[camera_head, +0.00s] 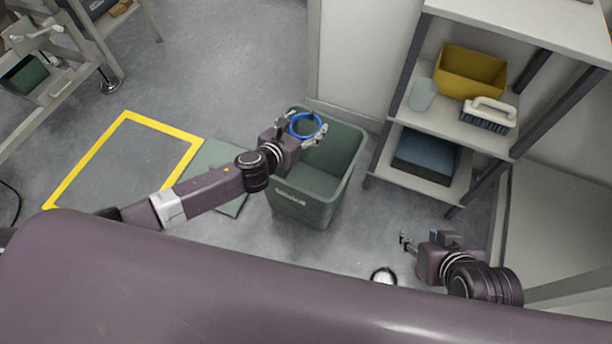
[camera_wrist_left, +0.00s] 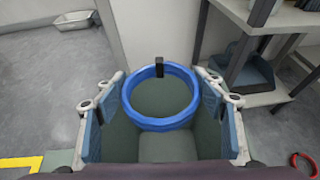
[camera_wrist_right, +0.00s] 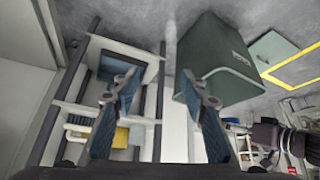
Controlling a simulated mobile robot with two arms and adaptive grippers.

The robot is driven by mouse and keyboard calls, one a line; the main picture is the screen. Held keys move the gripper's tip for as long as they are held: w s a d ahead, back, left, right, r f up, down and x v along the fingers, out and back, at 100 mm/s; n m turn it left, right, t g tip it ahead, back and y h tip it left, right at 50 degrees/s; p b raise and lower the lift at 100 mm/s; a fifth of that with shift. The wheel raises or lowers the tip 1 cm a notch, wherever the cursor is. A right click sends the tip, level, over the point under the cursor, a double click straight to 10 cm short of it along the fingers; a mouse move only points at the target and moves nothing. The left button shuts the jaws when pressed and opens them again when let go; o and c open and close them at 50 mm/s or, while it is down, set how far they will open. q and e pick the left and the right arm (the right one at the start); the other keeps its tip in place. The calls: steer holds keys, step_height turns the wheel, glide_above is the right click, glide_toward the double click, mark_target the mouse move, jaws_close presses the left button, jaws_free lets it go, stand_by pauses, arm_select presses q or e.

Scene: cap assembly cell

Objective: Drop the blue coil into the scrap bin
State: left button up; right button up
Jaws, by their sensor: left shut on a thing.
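The blue coil (camera_head: 320,122) is a ring held above the grey-green scrap bin (camera_head: 345,190). My left gripper (camera_head: 308,130) is shut on it. In the left wrist view the coil (camera_wrist_left: 162,124) sits between the two blue-padded fingers, with a small black clip on its far side. The bin's opening shows below the coil, and the coil is over it. My right gripper (camera_head: 424,243) is open and empty, low and to the right of the bin. In the right wrist view its fingers are apart, with the bin (camera_wrist_right: 215,85) beyond.
A shelf rack (camera_head: 445,120) right of the bin holds a yellow bin (camera_head: 470,72), a brush (camera_head: 489,113) and a blue-grey bin (camera_head: 425,158). A green panel (camera_head: 230,206) lies left of the bin, near a yellow floor outline (camera_head: 95,155). A red ring (camera_wrist_left: 303,165) shows at right.

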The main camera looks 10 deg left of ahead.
steer(key=w+a+r+t+y+b, duration=0.1)
steer(key=w+a+r+t+b, duration=0.1)
steer(key=w+r+t, duration=0.3)
steer(key=w+a+r+t+y+b, duration=0.1)
steer(key=w+a+r+t, duration=0.2)
steer(key=w+r, duration=0.4)
arm_select(q)
steer(key=shift+f+b, duration=1.6)
steer(key=shift+f, duration=1.15)
arm_select(e)
step_height(320, 180, up, 17)
steer(key=s+a+t+y, duration=0.1)
steer(key=s+t+y, duration=0.1)
steer(key=t, duration=0.6)
steer(key=shift+s+a+r+n+t+y, duration=0.2)
steer(key=shift+n+t+y, duration=0.2)
steer(key=shift+y, duration=0.3)
steer(key=shift+f, duration=0.1)
arm_select(q)
steer(key=o, duration=1.2)
steer(key=shift+s, duration=0.15)
arm_select(e)
steer(key=shift+d, duration=0.1)
